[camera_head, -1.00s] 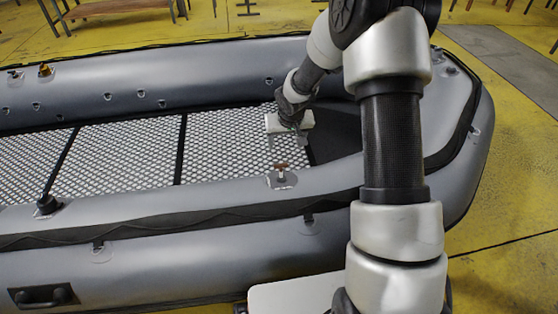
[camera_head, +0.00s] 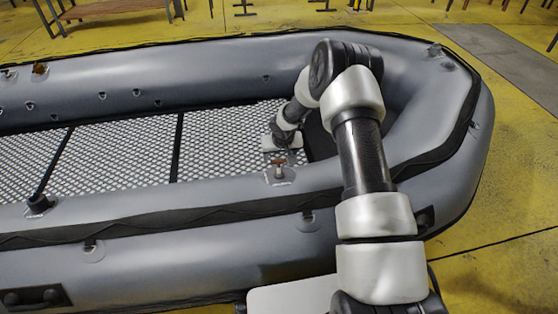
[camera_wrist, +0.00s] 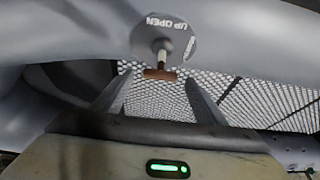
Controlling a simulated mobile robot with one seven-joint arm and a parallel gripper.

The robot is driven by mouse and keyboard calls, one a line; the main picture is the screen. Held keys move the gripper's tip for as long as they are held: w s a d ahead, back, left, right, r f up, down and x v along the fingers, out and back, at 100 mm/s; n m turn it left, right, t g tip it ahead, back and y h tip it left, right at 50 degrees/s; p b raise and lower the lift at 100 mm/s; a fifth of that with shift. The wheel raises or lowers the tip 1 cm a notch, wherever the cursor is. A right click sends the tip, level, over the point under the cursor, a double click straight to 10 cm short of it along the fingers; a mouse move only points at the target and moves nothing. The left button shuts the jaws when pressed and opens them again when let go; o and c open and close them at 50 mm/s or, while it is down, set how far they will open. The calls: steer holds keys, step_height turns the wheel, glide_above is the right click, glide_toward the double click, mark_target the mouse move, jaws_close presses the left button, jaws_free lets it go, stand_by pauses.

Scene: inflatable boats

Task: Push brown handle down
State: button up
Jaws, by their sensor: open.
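The brown handle (camera_head: 279,161) is a small T-shaped bar on a pale stem, on the near tube of the grey inflatable boat (camera_head: 200,215). In the wrist view the brown handle (camera_wrist: 160,74) stands out from a round grey patch (camera_wrist: 165,38) lettered "UP OPEN", seen upside down. My gripper (camera_wrist: 157,80) is open, its two fingers on either side of the handle in that view. Whether they touch it cannot be told. In the head view my gripper (camera_head: 280,151) is just behind and above the handle, over the boat's floor, its fingers hard to make out.
The boat's patterned floor (camera_head: 125,155) lies beyond the near tube. Another brown handle (camera_head: 40,69) is on the far tube at left. A black fitting (camera_head: 40,204) sits on the near tube. Open yellow floor (camera_head: 500,210) lies to the right.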

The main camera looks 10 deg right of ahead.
steer(key=shift+w+f, duration=0.25)
steer(key=shift+f, duration=0.3)
